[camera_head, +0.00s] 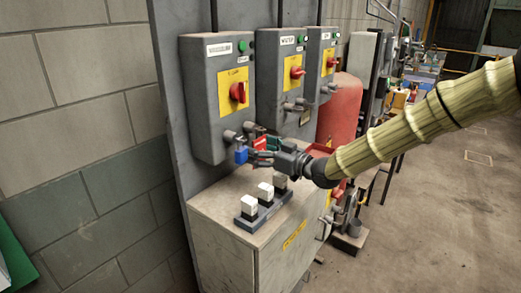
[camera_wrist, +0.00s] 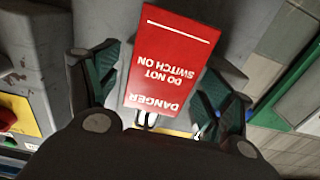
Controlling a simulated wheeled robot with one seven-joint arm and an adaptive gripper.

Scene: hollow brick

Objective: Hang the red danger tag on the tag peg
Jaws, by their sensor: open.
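The red danger tag (camera_wrist: 168,60) lies between my fingers in the wrist view, its white lettering upside down. A small pale metal piece (camera_wrist: 147,119) shows at its DANGER end; I cannot tell whether this is the tag peg. My gripper (camera_wrist: 160,88) is open, with a green-padded finger on each side of the tag. In the head view my gripper (camera_head: 262,155) is in front of the left grey switch box's lower edge, beside a blue padlock (camera_head: 241,155).
Grey switch boxes (camera_head: 208,110) with red rotary handles (camera_head: 238,92) stand along the panel. A red cylinder (camera_head: 342,108) stands behind my arm.

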